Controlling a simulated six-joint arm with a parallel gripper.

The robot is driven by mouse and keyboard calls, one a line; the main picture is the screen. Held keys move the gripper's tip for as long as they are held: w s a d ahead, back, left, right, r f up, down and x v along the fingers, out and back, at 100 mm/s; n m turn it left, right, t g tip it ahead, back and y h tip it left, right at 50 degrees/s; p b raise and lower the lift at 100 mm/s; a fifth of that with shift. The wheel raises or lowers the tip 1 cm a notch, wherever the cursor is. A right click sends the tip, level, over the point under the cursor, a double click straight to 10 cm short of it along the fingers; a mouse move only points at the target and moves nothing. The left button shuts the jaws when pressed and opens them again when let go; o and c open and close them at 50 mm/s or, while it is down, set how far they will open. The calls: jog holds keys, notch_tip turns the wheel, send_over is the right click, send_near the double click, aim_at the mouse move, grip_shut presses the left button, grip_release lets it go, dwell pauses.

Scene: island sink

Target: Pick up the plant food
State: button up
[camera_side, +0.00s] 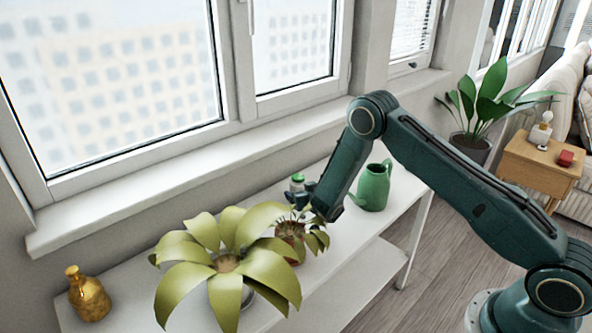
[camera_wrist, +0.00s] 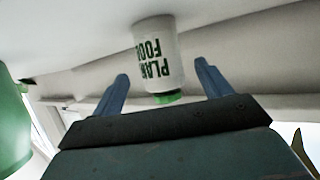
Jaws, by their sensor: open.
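The plant food (camera_wrist: 157,52) is a small white container with green lettering and a green cap. It appears upside down in the wrist view, between my two open fingers and a little beyond their tips. In the side view the plant food (camera_side: 297,183) stands on the white shelf near the window, with its green cap up. My gripper (camera_side: 304,194) is right beside it, and it also shows in the wrist view (camera_wrist: 162,78). The fingers are open and hold nothing. A dark part of my gripper hides some of the container's lower part in the side view.
A green watering can (camera_side: 373,187) stands to the right of my gripper. A small potted plant (camera_side: 291,238) is close in front, and a large leafy plant (camera_side: 228,262) is further left. A gold bottle (camera_side: 89,295) stands at the shelf's left end. The window sill (camera_side: 190,172) runs behind.

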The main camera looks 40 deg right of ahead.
jog(key=shift+x, duration=2.45)
jog(key=shift+a, duration=0.15)
jog(key=c, duration=1.1)
jog(key=shift+r, duration=0.15)
notch_tip(320, 180, up, 20)
jog(key=shift+f, duration=0.1)
jog(key=s+a+r+m+y, duration=0.1)
jog(key=s+a, duration=0.4)
jog(key=a, duration=0.1)
jog(key=s+a+r+m+y, duration=0.1)
jog(key=s+a, duration=0.4)
jog(key=a, duration=0.1)
jog(key=s+a+r+m+g+y, duration=0.1)
jog(key=s+a+m, duration=0.1)
jog(key=s+a, duration=0.3)
jog(key=shift+s+a+r, duration=0.1)
jog(key=shift+s+a, duration=0.05)
jog(key=shift+a, duration=1)
